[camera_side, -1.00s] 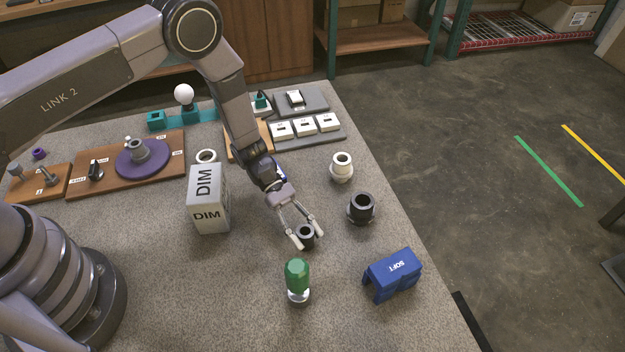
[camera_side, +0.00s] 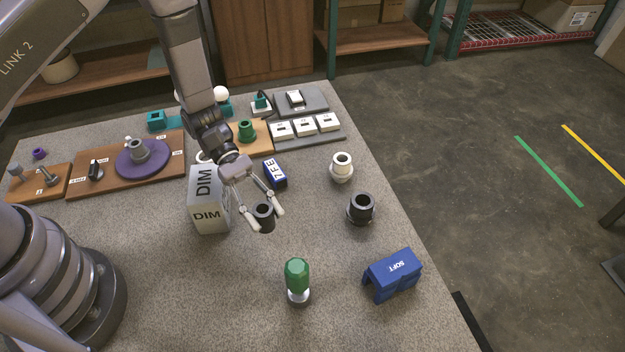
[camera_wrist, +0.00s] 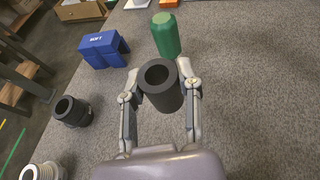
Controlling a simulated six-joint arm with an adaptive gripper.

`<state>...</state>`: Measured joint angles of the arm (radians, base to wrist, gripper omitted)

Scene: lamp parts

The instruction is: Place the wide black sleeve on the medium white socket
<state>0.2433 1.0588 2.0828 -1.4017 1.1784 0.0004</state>
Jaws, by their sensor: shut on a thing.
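My gripper (camera_side: 264,222) is shut on a dark, open-ended sleeve (camera_side: 264,211), which I take to be the wide black sleeve. The sleeve is roughly upright and appears to be held above the table. In the wrist view the sleeve (camera_wrist: 161,86) is between both fingers, its round opening facing the camera. A white flanged socket (camera_side: 341,168) with a dark hole stands upright to the right of my gripper. It also shows at the lower left of the wrist view (camera_wrist: 42,171), cut off. Another white ring-like part (camera_side: 203,157) is mostly hidden behind my arm and the DIM box.
A black flanged part (camera_side: 361,207) stands in front of the white socket. A green-topped part (camera_side: 297,280) and a blue SOFT block (camera_side: 393,274) are nearer the front. The grey DIM box (camera_side: 208,200) is close to my gripper's left. A blue FFE box (camera_side: 275,174) lies behind it.

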